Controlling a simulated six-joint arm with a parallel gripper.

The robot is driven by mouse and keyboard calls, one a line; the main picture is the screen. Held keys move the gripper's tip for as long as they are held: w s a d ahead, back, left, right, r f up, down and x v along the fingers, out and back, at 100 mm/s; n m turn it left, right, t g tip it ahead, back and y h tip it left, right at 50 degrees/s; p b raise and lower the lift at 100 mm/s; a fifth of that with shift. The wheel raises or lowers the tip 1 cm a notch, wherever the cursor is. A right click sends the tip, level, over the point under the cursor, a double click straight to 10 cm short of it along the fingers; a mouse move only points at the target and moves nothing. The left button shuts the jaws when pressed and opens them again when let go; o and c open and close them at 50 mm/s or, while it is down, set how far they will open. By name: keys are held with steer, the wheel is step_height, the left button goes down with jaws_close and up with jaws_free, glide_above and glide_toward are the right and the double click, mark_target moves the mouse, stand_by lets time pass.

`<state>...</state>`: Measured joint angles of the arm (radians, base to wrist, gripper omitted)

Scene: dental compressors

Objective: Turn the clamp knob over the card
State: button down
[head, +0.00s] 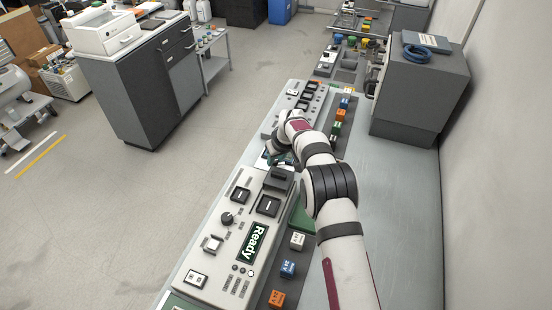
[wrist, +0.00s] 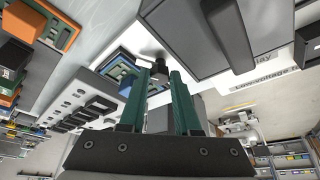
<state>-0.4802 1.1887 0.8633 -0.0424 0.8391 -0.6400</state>
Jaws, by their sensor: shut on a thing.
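In the wrist view, my gripper (wrist: 158,72) has two green fingers, shut on a small black clamp knob (wrist: 158,69) that sits between the fingertips. The card (wrist: 122,68) appears to be the blue-green board just left of the knob, partly hidden by the left finger. In the head view, my gripper (head: 282,153) is low over the bench beside the control panel, largely covered by my own arm. A bit of green card (head: 270,157) shows there, and the knob is hidden. I cannot tell how far the knob is turned.
A panel with a green "Ready" display (head: 254,243) lies in front of my gripper, with a dark block (head: 279,178) at its far end. Small coloured blocks (head: 289,268) line its right side. A large grey cabinet (head: 419,95) stands at the back right.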

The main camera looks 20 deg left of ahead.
steer(key=shift+w+d+n+g+y, duration=0.15)
steer(key=shift+n+g+y, duration=0.25)
steer(key=shift+n, duration=1.1)
steer(key=shift+w+n+g+y, duration=0.2)
steer(key=shift+n+g, duration=0.4)
steer(key=shift+n, duration=0.9)
steer(key=c, duration=0.6)
jaws_free()
steer(key=v, duration=1.6)
